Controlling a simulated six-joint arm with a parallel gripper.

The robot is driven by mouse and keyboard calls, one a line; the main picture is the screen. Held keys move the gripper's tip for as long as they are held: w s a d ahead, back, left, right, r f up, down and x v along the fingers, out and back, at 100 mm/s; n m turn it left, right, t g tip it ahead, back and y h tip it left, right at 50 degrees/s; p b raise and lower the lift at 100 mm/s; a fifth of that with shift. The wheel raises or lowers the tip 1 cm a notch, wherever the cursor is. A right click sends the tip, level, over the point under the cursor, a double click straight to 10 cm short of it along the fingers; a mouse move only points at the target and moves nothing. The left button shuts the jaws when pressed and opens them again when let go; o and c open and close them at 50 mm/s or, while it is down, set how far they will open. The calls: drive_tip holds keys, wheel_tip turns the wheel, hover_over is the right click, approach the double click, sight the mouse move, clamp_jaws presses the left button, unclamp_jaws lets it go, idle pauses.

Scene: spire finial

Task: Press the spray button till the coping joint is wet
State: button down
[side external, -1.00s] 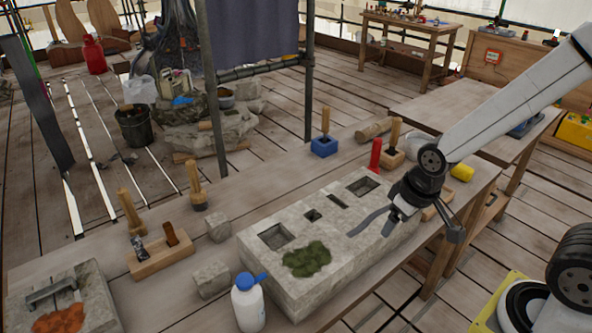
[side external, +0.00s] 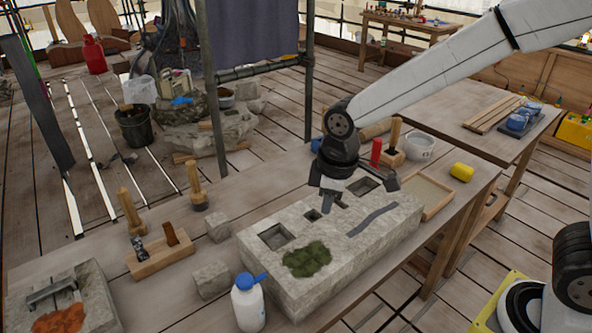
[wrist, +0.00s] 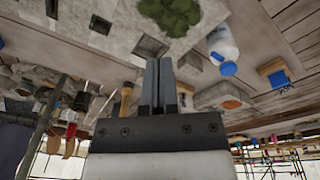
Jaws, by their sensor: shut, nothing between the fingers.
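A white bottle (side external: 248,306) with a blue nozzle top stands upright at the table's front edge, left of the pale stone block (side external: 325,262). The bottle also shows in the wrist view (wrist: 222,42), upper right. The block has square recesses, a green moss patch (side external: 306,259) and a dark grey wavy strip (side external: 373,219) along its top; I cannot tell if this strip is the joint or if it is wet. My gripper (side external: 327,205) is shut and empty above the block's middle, right of and apart from the bottle. Its fingers (wrist: 159,75) lie together in the wrist view.
Two small stone cubes (side external: 211,280) sit between the block and a wooden holder (side external: 160,259) with tools. Upright wooden-handled tools (side external: 196,187) stand behind. A red cylinder (side external: 376,152) and a shallow wooden tray (side external: 433,197) lie to the right. A stone trough with orange material (side external: 62,319) is front left.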

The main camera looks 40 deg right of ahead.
drive_tip(key=w+a+r+n, duration=0.25)
drive_tip(key=a+n, duration=0.25)
drive_tip(key=a, duration=0.4)
wheel_tip(320, 180, up, 4)
drive_tip(key=n+g, duration=0.1)
drive_tip(key=n, duration=0.4)
hover_over(244, 279)
drive_tip(key=shift+f, duration=0.1)
drive_tip(key=shift+f, duration=0.1)
wheel_tip(244, 279, down, 14)
drive_tip(key=shift+r, duration=0.1)
